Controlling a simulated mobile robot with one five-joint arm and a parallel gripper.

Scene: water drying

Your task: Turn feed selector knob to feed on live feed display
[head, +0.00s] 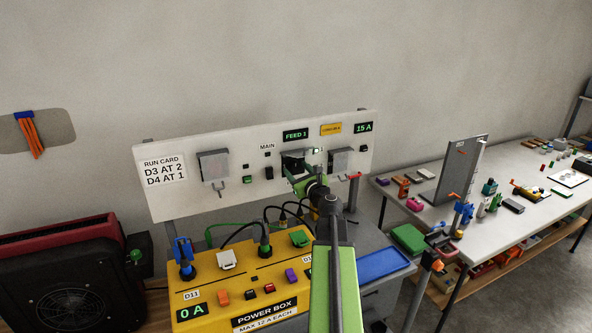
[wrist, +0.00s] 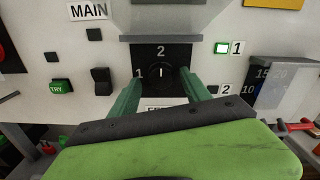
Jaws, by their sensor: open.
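The feed selector knob (wrist: 161,73) is dark, on a black plate marked 1 at the left and 2 at the top. A short white line on it stands upright, in line with the 2. My gripper (wrist: 160,84) is open, its green fingers to the left and right of the knob's lower part; I cannot tell whether they touch it. In the head view my gripper (head: 299,174) is at the panel and hides most of the knob. The live feed display (head: 295,134) reads FEED 1. Lamp 1 (wrist: 222,48) is lit green; lamp 2 (wrist: 213,90) is dark.
A black rocker switch (wrist: 101,81) and a green TRY button (wrist: 61,86) are left of the knob. A grey ledge (wrist: 160,38) juts out above it. The yellow power box (head: 245,290) with plugs and cables stands below the white panel (head: 230,138).

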